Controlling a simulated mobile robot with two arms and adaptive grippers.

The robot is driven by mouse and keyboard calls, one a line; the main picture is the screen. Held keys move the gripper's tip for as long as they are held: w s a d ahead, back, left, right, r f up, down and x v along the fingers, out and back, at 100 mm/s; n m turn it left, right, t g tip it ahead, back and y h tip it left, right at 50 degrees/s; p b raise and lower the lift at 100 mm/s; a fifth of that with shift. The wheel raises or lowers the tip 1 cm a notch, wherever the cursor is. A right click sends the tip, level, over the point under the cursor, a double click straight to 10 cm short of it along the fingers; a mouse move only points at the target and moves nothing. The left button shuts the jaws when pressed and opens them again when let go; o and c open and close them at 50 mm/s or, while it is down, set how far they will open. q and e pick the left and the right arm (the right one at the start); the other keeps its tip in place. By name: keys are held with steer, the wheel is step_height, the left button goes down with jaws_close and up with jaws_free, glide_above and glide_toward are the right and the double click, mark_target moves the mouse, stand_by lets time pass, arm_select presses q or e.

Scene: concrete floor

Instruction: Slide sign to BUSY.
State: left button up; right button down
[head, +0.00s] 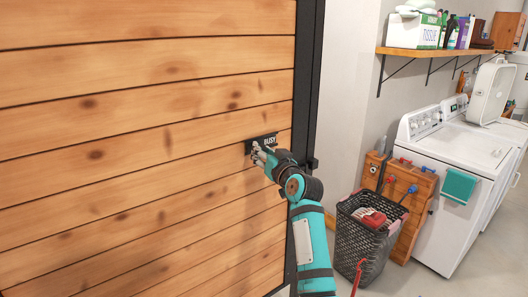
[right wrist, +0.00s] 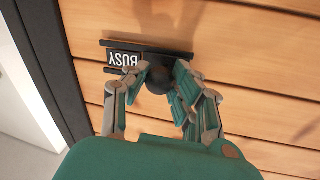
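The small black sliding sign (head: 270,138) is on the wooden plank door, near its right edge. The white word BUSY shows on it. In the right wrist view the sign (right wrist: 124,59) appears upside down, with BUSY in its left part and a dark bar running on to the right. A dark round knob (right wrist: 158,79) sticks out from the sign. My right gripper (head: 262,154) is at the sign; its fingers (right wrist: 160,76) close around the knob from both sides and seem to touch it. The fingers hide part of the sign. My left gripper is not in view.
The wooden door (head: 130,120) fills the left, with a black frame (head: 306,80) at its right edge. To the right are a dark basket (head: 368,235), a white washing machine (head: 450,150), and a wall shelf (head: 435,51) with bottles and a tissue box.

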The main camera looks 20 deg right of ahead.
steer(key=c, duration=1)
jaws_free()
steer(key=shift+a, duration=0.25)
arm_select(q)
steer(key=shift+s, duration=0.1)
arm_select(e)
steer(key=s, duration=0.4)
steer(key=s+d, duration=0.1)
steer(key=s, duration=0.7)
steer(key=shift+d, duration=0.35)
steer(key=shift+f, duration=0.1)
